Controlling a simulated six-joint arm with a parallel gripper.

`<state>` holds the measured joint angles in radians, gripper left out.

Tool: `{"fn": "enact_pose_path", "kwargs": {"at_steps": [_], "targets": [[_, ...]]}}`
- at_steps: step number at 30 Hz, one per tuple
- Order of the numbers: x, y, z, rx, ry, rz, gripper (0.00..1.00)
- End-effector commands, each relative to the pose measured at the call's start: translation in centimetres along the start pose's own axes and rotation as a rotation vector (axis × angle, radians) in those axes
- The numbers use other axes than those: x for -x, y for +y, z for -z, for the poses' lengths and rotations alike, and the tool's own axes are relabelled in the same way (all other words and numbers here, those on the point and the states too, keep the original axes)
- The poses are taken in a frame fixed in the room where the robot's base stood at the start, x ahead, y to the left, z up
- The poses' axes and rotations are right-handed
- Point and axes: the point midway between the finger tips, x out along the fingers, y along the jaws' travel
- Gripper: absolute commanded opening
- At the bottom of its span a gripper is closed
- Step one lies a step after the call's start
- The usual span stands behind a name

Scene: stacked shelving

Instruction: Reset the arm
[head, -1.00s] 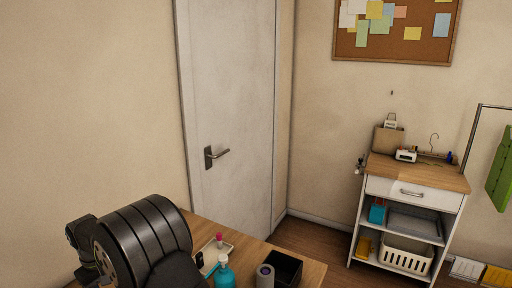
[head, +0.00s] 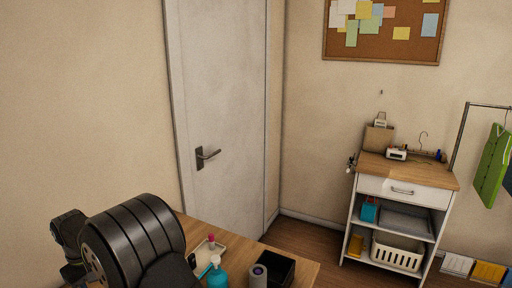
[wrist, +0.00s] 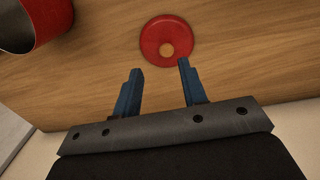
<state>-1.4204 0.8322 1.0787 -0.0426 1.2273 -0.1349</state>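My gripper (wrist: 157,78) shows in the wrist view with its two blue fingers apart and nothing between them. It is above a wooden surface. A round red object (wrist: 152,38) with a tan centre lies on that surface just beyond the fingertips. In the head view, a dark part of my arm fills the lower left; my gripper's fingers do not show there.
In the wrist view, a red and dark container (wrist: 48,32) stands at the upper left. In the head view, the near table (head: 308,270) holds a teal bottle (head: 215,277), a grey cylinder (head: 258,276) and a black box (head: 284,266). A shelf unit (head: 423,197) stands at the right.

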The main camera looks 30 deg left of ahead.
Motion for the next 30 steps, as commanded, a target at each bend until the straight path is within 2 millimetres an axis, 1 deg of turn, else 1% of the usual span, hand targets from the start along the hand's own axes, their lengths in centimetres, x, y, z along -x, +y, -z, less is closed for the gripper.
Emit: {"fn": "enact_pose_path", "kwargs": {"at_steps": [1,10,11,12,28,29,30], "targets": [[1.2,0.0,0.1,0.000,0.005,-0.001,0.39],[7.2,0.0,0.0,0.000,0.004,-0.001,0.39],[5.8,0.0,-0.1,0.000,-0.005,0.001,0.39],[4.8,0.0,-0.1,0.000,-0.006,0.001,0.39],[-5.9,0.0,-0.1,0.000,-0.003,0.001,0.39],[-5.2,0.0,0.0,0.000,0.004,0.000,0.39],[-4.1,0.1,0.1,-0.001,0.005,-0.001,0.39]]}}
